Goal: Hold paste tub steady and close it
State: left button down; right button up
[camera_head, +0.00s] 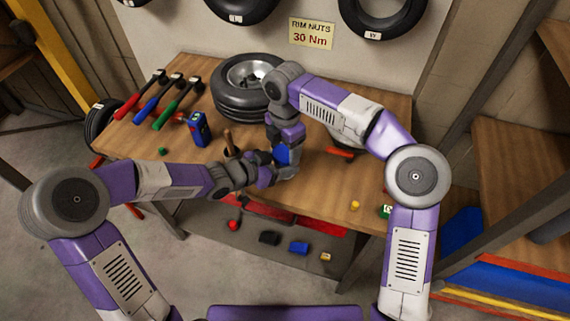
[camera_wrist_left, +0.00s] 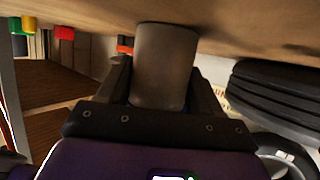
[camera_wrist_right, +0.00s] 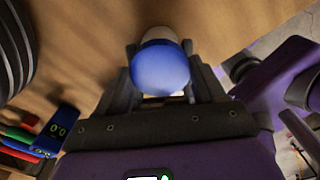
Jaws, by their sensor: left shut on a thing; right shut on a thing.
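The paste tub is a plain grey cylinder (camera_wrist_left: 165,65) in the left wrist view, standing against the wooden tabletop. My left gripper (camera_head: 285,174) is shut on its sides. A round blue lid (camera_wrist_right: 160,70) fills the right wrist view's centre, with a pale part of the tub (camera_wrist_right: 160,34) behind it. My right gripper (camera_head: 284,150) is shut on the lid from above. In the head view the lid (camera_head: 282,156) shows as a small blue patch between the two hands. The hands hide the seam, so I cannot tell whether the lid is seated.
A tyre on a rim (camera_head: 245,88) stands behind the hands on the workbench (camera_head: 312,190). A blue box (camera_head: 199,129) and several coloured-handled tools (camera_head: 158,100) lie left. A red-handled thing (camera_head: 341,153) is right, near a yellow piece (camera_head: 355,205) and green box (camera_head: 386,211).

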jog(key=shift+m, duration=0.8)
jog(key=o, duration=1.2)
jog(key=shift+c, duration=0.2)
jog(key=shift+r, duration=2.25)
jog(key=shift+o, duration=0.5)
jog(key=shift+r, duration=0.1)
